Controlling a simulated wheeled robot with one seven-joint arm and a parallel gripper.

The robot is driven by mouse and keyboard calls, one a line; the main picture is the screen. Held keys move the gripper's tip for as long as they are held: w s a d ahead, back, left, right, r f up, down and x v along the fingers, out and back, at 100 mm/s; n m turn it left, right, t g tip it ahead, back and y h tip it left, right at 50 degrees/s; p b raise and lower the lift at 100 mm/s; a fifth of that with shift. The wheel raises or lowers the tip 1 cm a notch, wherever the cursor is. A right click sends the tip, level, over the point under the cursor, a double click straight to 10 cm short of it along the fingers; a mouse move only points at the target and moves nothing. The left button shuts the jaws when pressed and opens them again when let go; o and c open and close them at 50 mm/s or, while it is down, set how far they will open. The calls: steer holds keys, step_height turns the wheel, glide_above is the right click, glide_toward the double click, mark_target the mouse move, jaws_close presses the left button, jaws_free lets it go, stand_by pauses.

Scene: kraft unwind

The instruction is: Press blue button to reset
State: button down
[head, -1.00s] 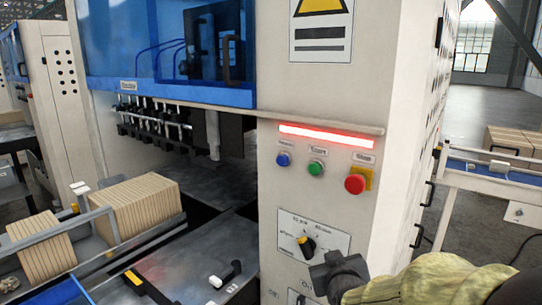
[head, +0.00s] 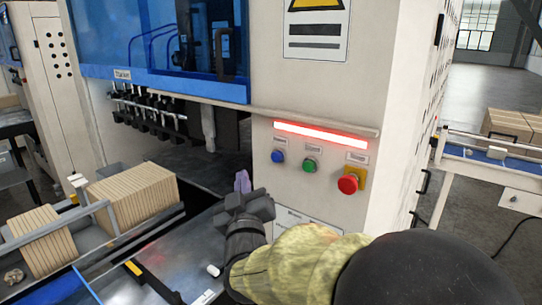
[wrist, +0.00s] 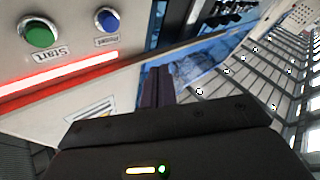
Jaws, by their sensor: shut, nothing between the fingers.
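The blue button (head: 278,156) is on the cream front panel of the machine, left of the green button (head: 309,165) and the red stop button (head: 348,184) on its yellow plate. In the wrist view the blue button (wrist: 107,20) shows at the upper left, beside the green Start button (wrist: 38,33). My gripper (head: 242,182) is below and left of the blue button in the head view, apart from it. Its fingers (wrist: 156,86) are together and empty, pointing up in the head view.
A red lit bar (head: 320,136) runs above the buttons under a protruding ledge (head: 300,118). Stacks of brown cardboard (head: 130,195) sit in a tray at left. A blue guard (head: 160,50) covers the machine's upper left.

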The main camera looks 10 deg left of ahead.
glide_toward(272, 155)
steer(key=w+a+r, duration=0.2)
steer(key=w+a, duration=0.1)
steer(key=a, duration=0.1)
steer(key=shift+w+d+f, duration=0.1)
steer(key=shift+w+d, duration=0.25)
steer(key=shift+w, duration=0.35)
steer(key=shift+w+d+f, duration=0.1)
stand_by(1.6)
steer(key=shift+w+d, duration=0.1)
steer(key=shift+w, duration=0.1)
steer(key=shift+w+d+b, duration=0.25)
steer(key=shift+w+b, duration=0.1)
steer(key=shift+w, duration=0.2)
stand_by(1.2)
steer(key=shift+s+a+b, duration=0.4)
steer(key=shift+s+b, duration=0.05)
steer(key=shift+s, duration=0.45)
